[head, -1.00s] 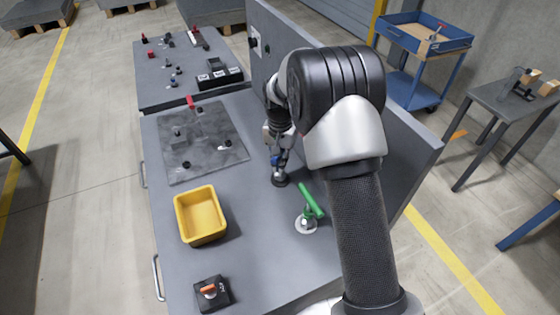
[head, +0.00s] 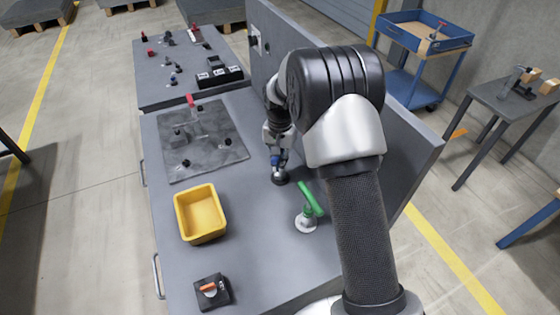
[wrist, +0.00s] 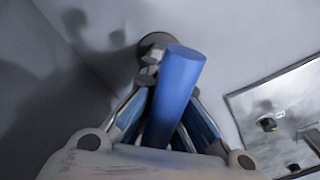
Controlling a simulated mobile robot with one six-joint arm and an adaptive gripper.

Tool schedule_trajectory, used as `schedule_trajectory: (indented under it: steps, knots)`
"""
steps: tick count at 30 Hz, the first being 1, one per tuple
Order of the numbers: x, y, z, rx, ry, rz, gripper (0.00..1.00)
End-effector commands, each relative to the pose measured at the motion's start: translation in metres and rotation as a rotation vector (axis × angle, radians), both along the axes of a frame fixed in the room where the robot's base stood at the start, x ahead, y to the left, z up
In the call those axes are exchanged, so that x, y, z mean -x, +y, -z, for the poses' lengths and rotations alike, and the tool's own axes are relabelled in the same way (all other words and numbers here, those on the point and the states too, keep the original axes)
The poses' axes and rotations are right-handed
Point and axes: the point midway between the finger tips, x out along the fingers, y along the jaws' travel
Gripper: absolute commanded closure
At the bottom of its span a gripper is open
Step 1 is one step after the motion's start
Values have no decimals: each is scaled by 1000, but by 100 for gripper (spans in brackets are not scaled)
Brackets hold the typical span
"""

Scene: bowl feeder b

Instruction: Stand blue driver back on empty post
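The blue driver (wrist: 172,95) shows its thick blue handle in the wrist view, between the fingers of my gripper (wrist: 168,125). The fingers are closed around it. In the head view my gripper (head: 277,150) points down over a dark round base (head: 280,179) on the bench, with a bit of blue at its tip. The same dark base shows behind the handle in the wrist view (wrist: 156,41), with small grey metal parts in front of it. I cannot tell whether the driver touches the base or post.
A green-handled tool (head: 312,199) leans on a round light base nearer the front. A yellow bin (head: 181,215) stands left of it. A dark box with an orange switch (head: 209,290) is at the front. A grey plate (head: 205,160) lies left of my gripper; a tall panel (head: 405,150) stands right.

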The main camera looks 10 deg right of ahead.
Motion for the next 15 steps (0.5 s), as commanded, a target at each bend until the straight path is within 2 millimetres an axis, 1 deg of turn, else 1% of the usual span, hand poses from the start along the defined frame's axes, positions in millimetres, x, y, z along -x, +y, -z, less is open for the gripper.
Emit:
schedule_trajectory:
  steps: [5,6,15]
  knots:
    - [-1,0,-1,0,-2,0,100]
    - [-1,0,-1,0,-2,0,97]
    - [0,0,0,0,-1,0,77]
